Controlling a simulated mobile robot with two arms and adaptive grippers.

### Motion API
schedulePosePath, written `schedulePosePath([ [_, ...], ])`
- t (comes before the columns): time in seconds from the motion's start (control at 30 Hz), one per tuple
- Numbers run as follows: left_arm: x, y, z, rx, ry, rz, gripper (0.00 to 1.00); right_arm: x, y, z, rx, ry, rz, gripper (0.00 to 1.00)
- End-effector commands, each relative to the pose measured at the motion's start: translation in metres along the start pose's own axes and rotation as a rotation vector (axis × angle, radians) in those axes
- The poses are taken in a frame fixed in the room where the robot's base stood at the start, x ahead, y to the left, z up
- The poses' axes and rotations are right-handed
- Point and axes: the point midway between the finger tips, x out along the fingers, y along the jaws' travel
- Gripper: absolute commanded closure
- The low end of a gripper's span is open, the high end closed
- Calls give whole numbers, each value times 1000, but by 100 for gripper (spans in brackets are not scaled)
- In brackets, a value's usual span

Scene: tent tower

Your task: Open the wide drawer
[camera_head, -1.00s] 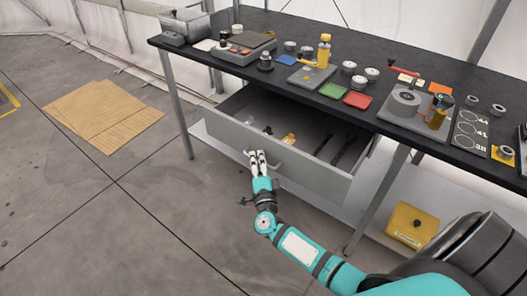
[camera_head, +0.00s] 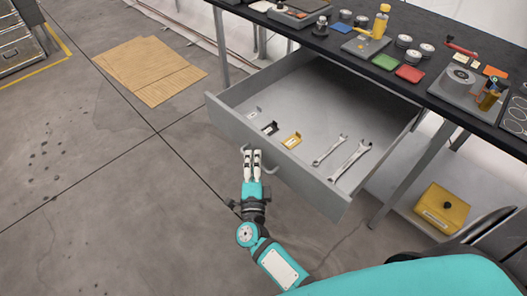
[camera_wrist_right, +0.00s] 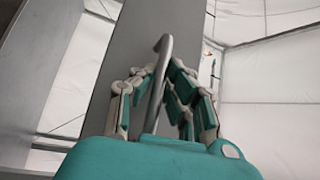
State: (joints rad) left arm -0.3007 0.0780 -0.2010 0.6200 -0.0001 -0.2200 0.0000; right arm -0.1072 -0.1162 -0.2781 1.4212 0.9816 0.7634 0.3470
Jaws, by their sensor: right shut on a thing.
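The wide drawer (camera_head: 233,122) is grey and slides out from under the black workbench top. It stands far open, and its floor shows two wrenches, a yellow part and a dark part. Its curved handle (camera_head: 271,168) is on the front panel; in the right wrist view the handle (camera_wrist_right: 163,50) runs up between my fingers. My right gripper (camera_head: 252,152) is at the drawer front, shut on the handle; its fingers show on both sides of the handle in the right wrist view (camera_wrist_right: 150,85). My left gripper is not in view.
The workbench top (camera_head: 300,38) carries several tools and parts. A yellow box (camera_head: 442,208) sits on the lower shelf at the right. Cardboard sheets (camera_head: 150,70) lie on the floor at left.

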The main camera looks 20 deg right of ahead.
Motion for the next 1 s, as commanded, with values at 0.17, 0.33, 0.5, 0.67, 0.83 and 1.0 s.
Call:
schedulePosePath([
  [0.17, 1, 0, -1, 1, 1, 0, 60, -10, 6, 5, -8, 0, 15, 100],
  [0.33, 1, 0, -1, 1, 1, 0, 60, -11, 6, 7, -8, 0, 15, 100],
  [0.5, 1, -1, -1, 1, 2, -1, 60, -11, 6, 6, -8, 0, 15, 100],
  [0.67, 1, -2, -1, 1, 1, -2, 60, -11, 5, 6, -8, 0, 14, 80],
  [0.83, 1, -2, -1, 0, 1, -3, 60, -10, 3, 7, -5, 1, 9, 66],
  [1.0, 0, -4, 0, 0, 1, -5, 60, -9, 1, 7, -3, 1, 6, 66],
])
